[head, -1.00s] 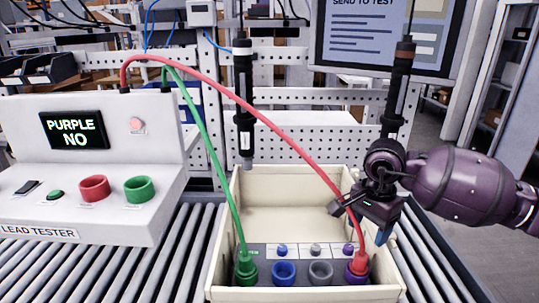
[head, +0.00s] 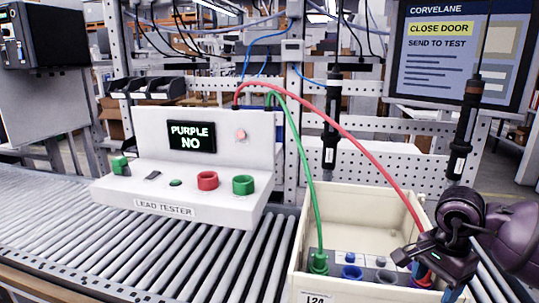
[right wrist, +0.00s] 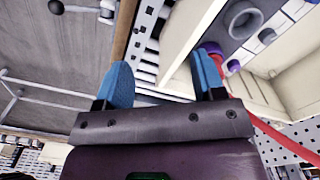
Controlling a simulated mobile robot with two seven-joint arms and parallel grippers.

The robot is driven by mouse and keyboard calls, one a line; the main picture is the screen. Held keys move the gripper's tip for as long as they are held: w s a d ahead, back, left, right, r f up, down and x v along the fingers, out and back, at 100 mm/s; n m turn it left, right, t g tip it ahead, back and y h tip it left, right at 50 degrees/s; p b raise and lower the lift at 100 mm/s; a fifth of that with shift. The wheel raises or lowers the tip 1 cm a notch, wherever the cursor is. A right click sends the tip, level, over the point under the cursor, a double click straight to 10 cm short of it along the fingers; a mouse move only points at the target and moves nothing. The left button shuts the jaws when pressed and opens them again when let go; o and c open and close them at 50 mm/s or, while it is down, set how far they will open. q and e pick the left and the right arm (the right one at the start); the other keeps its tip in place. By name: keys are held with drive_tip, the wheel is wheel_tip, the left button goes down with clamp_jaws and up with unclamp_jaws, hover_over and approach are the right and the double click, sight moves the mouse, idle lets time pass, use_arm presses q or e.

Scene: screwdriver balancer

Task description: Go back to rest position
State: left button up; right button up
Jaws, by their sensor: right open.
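My right gripper (head: 436,282) is open and empty at the front right corner of the cream bin (head: 304,240). In the right wrist view its two blue fingertips (right wrist: 164,80) are apart, with nothing between them. The red lead (head: 352,132) runs from the lead tester (head: 120,196) into the bin, and its lower end is partly hidden by my gripper. It also passes beside the right finger in the right wrist view (right wrist: 283,138). The green lead (head: 306,180) ends at the green socket (head: 319,262). My left gripper is not in view.
The tester's display (head: 190,136) reads PURPLE NO. Roller conveyor (head: 150,250) lies bare in front of the tester. Two black hanging tools (head: 331,130) hang above the bin's back. A monitor (head: 450,60) reads CLOSE DOOR, SEND TO TEST.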

drive_tip(key=s+a+f+m+t+y, duration=0.2)
drive_tip(key=s+a+m+y, duration=0.2)
drive_tip(key=a+m+y, duration=0.5)
drive_tip(key=s+a+f+m+t+y, duration=0.2)
drive_tip(key=s+a+f+m+y, duration=0.15)
drive_tip(key=a+m+y, duration=0.5)
drive_tip(key=s+d+f+m+t+h, duration=0.1)
drive_tip(key=d+f+m+t+h, duration=0.45)
drive_tip(key=m, duration=0.75)
drive_tip(key=d+f+m+t+h, duration=0.25)
drive_tip(key=m+t+h, duration=0.45)
drive_tip(key=m, duration=0.6)
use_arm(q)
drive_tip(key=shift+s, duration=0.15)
use_arm(e)
drive_tip(key=s+d+f+m+g+h, duration=0.2)
drive_tip(key=s+f+m, duration=0.4)
drive_tip(key=f, duration=0.1)
drive_tip(key=s+d+f+m+g+h, duration=0.2)
drive_tip(key=s+f+m+g+h, duration=0.1)
drive_tip(key=s+f+m, duration=0.3)
drive_tip(key=shift+s+d+f+m, duration=0.25)
drive_tip(key=shift+d+f+m, duration=0.05)
drive_tip(key=shift+f+m, duration=0.45)
